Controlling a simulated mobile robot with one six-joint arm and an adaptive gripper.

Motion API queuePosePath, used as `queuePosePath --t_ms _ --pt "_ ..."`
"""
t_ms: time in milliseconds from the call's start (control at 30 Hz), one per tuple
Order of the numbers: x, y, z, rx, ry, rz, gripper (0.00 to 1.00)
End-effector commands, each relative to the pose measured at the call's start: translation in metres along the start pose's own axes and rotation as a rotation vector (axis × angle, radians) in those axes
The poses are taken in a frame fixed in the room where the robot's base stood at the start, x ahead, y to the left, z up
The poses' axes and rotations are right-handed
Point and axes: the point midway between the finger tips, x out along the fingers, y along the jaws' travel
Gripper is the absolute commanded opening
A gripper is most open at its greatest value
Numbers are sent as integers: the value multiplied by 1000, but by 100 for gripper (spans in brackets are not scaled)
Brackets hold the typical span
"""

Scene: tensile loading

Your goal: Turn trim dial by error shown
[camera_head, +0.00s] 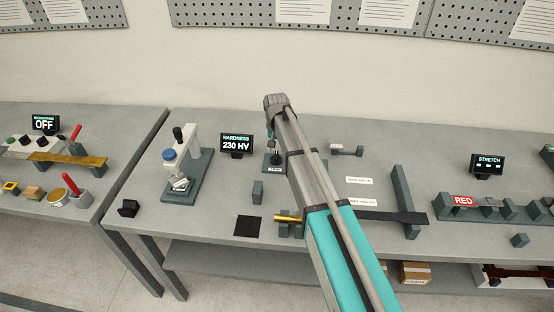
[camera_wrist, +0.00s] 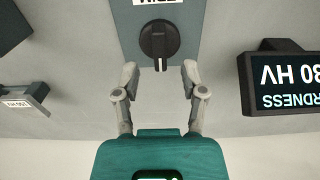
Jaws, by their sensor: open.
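The trim dial is a round black knob with a raised grip bar, on a grey panel; it shows in the wrist view (camera_wrist: 159,40) and, small, in the head view (camera_head: 277,158). The bar runs roughly up and down in the wrist view. An upside-down label at the panel's edge (camera_wrist: 155,2) is partly cut off. My gripper (camera_wrist: 160,70) is open and empty, its two fingertips apart and just short of the dial in the picture. The hardness display (camera_head: 236,145) reads 230 HV; it also shows inverted and cut off in the wrist view (camera_wrist: 285,78).
A hardness tester with a blue knob (camera_head: 168,155) stands left of the display. A grey block (camera_head: 257,190) and a black mat (camera_head: 248,226) lie in front. A brass cylinder (camera_head: 287,218) rests on a holder near my arm. A stretch display (camera_head: 488,163) stands at right.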

Motion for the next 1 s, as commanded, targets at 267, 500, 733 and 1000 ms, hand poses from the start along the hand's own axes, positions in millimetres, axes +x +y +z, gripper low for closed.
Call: queuePosePath --t_ms 267,500,733,1000 --pt "25 0 0 0 0 0 54" --pt "36 1 0 1 0 0 54" --pt "38 1 0 1 0 0 54" --pt "37 1 0 1 0 0 49"
